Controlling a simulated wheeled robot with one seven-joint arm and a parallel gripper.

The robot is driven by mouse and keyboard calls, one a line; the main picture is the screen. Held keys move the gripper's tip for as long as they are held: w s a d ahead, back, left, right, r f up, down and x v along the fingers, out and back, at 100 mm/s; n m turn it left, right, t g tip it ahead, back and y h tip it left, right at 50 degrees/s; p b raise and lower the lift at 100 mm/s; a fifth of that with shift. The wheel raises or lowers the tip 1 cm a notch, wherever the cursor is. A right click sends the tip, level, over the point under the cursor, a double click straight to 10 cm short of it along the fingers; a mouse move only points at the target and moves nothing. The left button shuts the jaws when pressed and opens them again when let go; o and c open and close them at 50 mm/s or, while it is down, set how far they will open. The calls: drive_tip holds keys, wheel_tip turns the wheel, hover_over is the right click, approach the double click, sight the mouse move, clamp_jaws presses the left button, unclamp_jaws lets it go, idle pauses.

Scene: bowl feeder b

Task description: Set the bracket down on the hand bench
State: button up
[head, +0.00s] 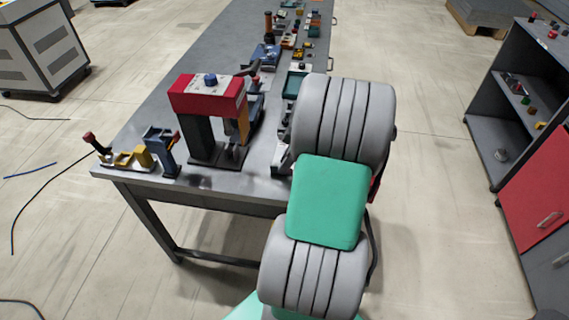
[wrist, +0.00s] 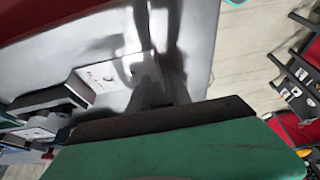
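The hand bench is the long grey table (head: 140,125) running from the lower left to the top of the head view. My arm reaches over its right side and hides my gripper there. In the wrist view a bare, shiny grey surface (wrist: 195,55) lies in the upper middle. Dark grey shapes stand over it and blur into shadows, so I cannot make out my fingertips. A dark bar and a green surface fill the bottom of that view. I cannot pick out the bracket for sure in either view, nor tell whether it is held.
A red-topped press (head: 207,95) stands on the bench left of my arm. A small blue fixture (head: 161,150) and yellow parts (head: 142,157) are at the near left corner. Several small items line the far right edge. A dark shelf cabinet (head: 480,100) stands at the right across open floor.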

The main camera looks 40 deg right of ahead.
drive_tip(key=v, duration=1.1)
drive_tip(key=w+a+r+m, duration=0.1)
drive_tip(key=w+a+m, duration=0.3)
drive_tip(key=a, duration=1.1)
drive_tip(key=s+a+f+m+h, duration=0.1)
drive_tip(key=s+a, duration=0.2)
drive_tip(key=a, duration=0.4)
drive_tip(key=s+a+m+h, duration=0.1)
drive_tip(key=s+a+m, duration=0.1)
drive_tip(key=a, duration=0.6)
drive_tip(key=shift+s+a+f+h, duration=0.15)
drive_tip(key=shift+s+f+h, duration=0.15)
drive_tip(key=shift+s+f, duration=0.1)
